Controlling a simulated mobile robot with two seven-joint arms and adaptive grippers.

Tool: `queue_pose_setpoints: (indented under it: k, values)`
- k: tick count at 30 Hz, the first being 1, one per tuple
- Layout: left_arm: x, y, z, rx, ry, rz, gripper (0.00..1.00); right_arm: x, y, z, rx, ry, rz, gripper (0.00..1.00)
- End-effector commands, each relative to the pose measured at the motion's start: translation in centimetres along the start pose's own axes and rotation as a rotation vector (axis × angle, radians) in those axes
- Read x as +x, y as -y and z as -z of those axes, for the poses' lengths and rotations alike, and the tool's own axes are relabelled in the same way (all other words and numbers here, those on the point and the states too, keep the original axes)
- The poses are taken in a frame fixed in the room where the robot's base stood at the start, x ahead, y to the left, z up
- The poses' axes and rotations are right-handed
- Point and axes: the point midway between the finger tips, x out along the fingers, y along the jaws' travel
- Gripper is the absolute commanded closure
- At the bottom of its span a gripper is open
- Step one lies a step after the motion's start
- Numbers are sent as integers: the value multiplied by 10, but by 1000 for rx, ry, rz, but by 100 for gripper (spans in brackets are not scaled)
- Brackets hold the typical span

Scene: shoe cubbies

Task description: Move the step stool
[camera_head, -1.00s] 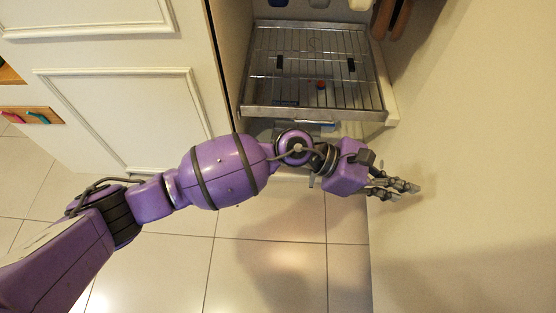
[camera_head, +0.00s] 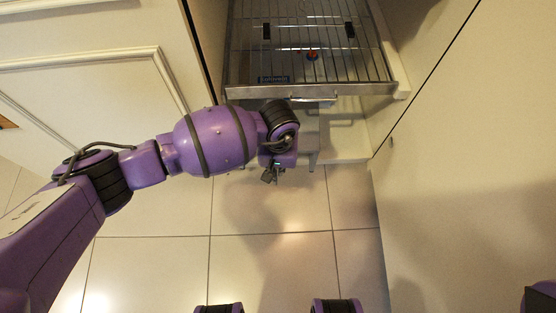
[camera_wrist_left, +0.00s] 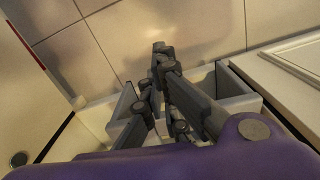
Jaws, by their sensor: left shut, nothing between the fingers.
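A grey piece that looks like the step stool (camera_head: 311,150) shows in the head view under the front of the wire rack, partly hidden by my left wrist. In the left wrist view, grey panels of what looks like the same stool (camera_wrist_left: 236,82) stand on both sides of the fingers. My left gripper (camera_head: 271,175) is shut and empty, pointing down beside the stool's left part. In the left wrist view its fingers (camera_wrist_left: 160,62) are together in front of the grey panels. I cannot tell whether they touch it. My right gripper is not in view.
A wire rack (camera_head: 309,91) sits in the cubby above the stool. A white panelled cabinet door (camera_head: 95,90) stands at the left, and a plain pale panel (camera_head: 470,180) at the right. The tiled floor (camera_head: 270,245) in front is clear.

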Motion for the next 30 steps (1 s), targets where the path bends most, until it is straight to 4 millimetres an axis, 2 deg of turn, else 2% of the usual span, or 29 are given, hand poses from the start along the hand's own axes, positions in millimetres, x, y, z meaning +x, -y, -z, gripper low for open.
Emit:
queue_pose_setpoints:
  k: [1,5,8,13,26,30]
  values:
    - [17,0,-2,-1,5,0,100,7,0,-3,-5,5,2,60]
    - [39,-1,2,-3,2,-2,100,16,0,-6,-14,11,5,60]
    - [35,-1,21,-3,-2,-2,100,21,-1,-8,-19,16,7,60]
    - [34,0,36,-2,0,-1,100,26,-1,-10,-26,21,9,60]
    - [31,0,41,0,-1,-1,100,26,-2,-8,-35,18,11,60]
    - [32,0,48,0,-2,-1,100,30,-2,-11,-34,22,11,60]
